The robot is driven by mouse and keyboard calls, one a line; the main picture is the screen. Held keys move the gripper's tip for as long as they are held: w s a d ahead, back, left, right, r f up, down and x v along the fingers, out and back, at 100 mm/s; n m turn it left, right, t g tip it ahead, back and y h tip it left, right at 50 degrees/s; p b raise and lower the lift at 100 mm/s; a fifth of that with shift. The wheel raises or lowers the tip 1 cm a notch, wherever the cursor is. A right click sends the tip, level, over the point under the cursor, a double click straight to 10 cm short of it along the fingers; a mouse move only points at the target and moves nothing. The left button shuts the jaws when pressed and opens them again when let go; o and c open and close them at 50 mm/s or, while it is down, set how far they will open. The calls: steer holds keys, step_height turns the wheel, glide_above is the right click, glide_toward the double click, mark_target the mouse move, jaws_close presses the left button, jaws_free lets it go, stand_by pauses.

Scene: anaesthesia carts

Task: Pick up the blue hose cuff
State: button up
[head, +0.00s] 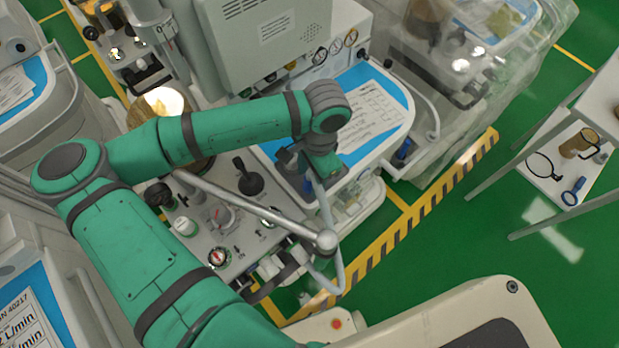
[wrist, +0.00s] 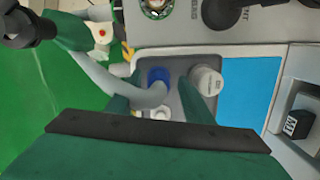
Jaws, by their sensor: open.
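The blue hose cuff (wrist: 158,75) shows in the wrist view at the end of a pale grey hose (wrist: 103,80), above a grey recess in the cart. In the head view a small patch of blue (head: 308,184) shows just below my gripper (head: 318,160), where the arm hides most of it. In the wrist view my gripper (wrist: 155,102) is open, with one green finger on each side of the hose end. The cuff lies just beyond the fingertips, roughly in line with the gap. I cannot tell whether a finger touches it.
A white cylinder (wrist: 207,80) stands close right of the cuff. The cart's blue worktop (head: 375,110) lies beside my gripper. Another blue fitting (head: 403,152) sits at the cart's right edge. A jointed metal rod (head: 250,210) crosses the cart near the hose.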

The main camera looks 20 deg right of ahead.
mark_target(311, 179)
steer(key=shift+s, duration=0.15)
steer(key=c, duration=1.1)
steer(key=shift+r, duration=0.1)
steer(key=shift+r, duration=0.5)
step_height(311, 179, up, 2)
steer(key=shift+s+d+r, duration=0.15)
steer(key=shift+r, duration=0.1)
steer(key=s+d+r, duration=0.2)
steer(key=s+r, duration=0.1)
steer(key=s+d+r, duration=0.3)
steer(key=s, duration=0.1)
steer(key=s+d+r, duration=0.2)
steer(key=s+r, duration=0.1)
steer(key=s, duration=0.1)
steer(key=shift+s+d+r, duration=0.15)
steer(key=shift+s+r, duration=0.05)
steer(key=shift+s, duration=0.05)
steer(key=shift+w, duration=0.1)
